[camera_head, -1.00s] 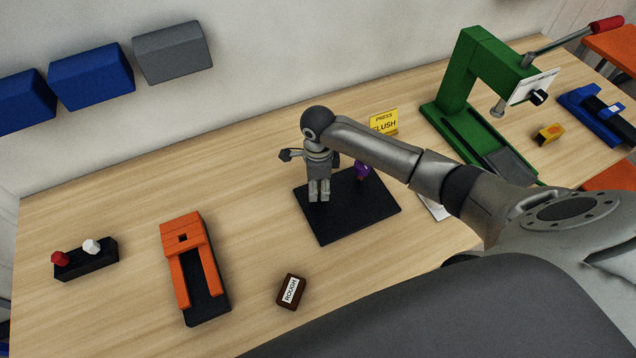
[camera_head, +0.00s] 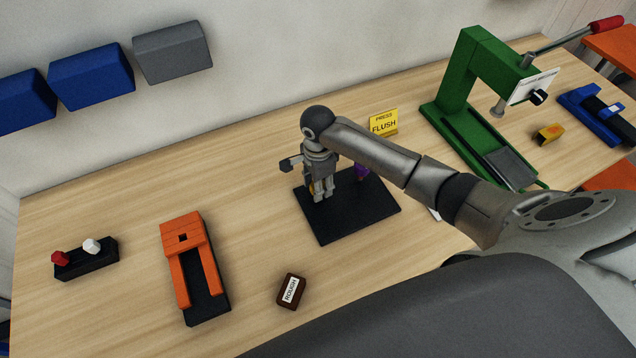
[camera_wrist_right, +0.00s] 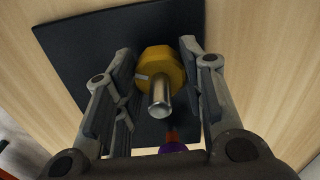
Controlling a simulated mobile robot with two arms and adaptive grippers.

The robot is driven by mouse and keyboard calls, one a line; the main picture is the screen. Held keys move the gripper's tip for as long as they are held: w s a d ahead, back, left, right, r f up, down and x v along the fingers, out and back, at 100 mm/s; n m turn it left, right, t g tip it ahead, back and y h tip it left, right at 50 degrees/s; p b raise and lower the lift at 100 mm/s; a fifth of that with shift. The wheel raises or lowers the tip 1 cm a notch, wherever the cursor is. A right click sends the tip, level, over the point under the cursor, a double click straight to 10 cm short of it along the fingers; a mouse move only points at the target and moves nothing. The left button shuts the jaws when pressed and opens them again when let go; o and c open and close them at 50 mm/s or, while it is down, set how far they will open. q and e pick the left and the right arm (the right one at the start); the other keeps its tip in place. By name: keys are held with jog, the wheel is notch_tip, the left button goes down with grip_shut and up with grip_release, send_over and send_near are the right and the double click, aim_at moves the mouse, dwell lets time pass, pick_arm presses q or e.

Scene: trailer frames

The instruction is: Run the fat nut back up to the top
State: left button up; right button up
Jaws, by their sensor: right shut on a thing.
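My right gripper (camera_head: 322,190) points down over a black base plate (camera_head: 362,212). In the right wrist view the fat yellow nut (camera_wrist_right: 172,62) sits around an upright metal rod (camera_wrist_right: 160,98), whose rounded end faces the camera. The right gripper (camera_wrist_right: 157,68) has a finger on each side of the nut and is shut on it. In the head view the fingers hide most of the nut and rod. The nut's height on the rod is hard to judge. My left gripper is not in view.
A purple piece (camera_head: 362,173) stands on the plate close to the right gripper. An orange fixture (camera_head: 184,236), a brown "ROUGH" block (camera_head: 291,290) and a yellow "PRESS FLUSH" sign (camera_head: 384,122) are around it. A green press (camera_head: 458,82) stands at right. Bare table lies left of the plate.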

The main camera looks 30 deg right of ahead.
jog(key=n, duration=0.4)
jog(key=shift+n, duration=0.3)
jog(key=n, duration=0.5)
jog(key=shift+s+n, duration=0.1)
jog(key=shift+n, duration=0.2)
jog(key=n, duration=0.5)
jog(key=shift+f, duration=0.1)
jog(key=n, duration=0.5)
jog(key=shift+s+f, duration=0.1)
jog(key=shift+s, duration=0.05)
jog(key=n, duration=2)
jog(key=shift+n, duration=0.4)
jog(key=n, duration=0.3)
jog(key=shift+n, duration=0.3)
jog(key=n, duration=0.3)
jog(key=shift+n+b, duration=0.3)
jog(key=n, duration=0.3)
jog(key=shift+f+n+b, duration=0.1)
jog(key=shift+n+b, duration=0.2)
jog(key=shift+n, duration=0.1)
jog(key=n+b, duration=0.1)
jog(key=n, duration=0.3)
jog(key=shift+f+n+b, duration=0.1)
jog(key=shift+n+b, duration=0.5)
jog(key=shift+n, duration=0.5)
jog(key=n+b, duration=0.3)
jog(key=b, duration=0.3)
jog(key=shift+n+b, duration=0.4)
jog(key=shift+b, duration=0.45)
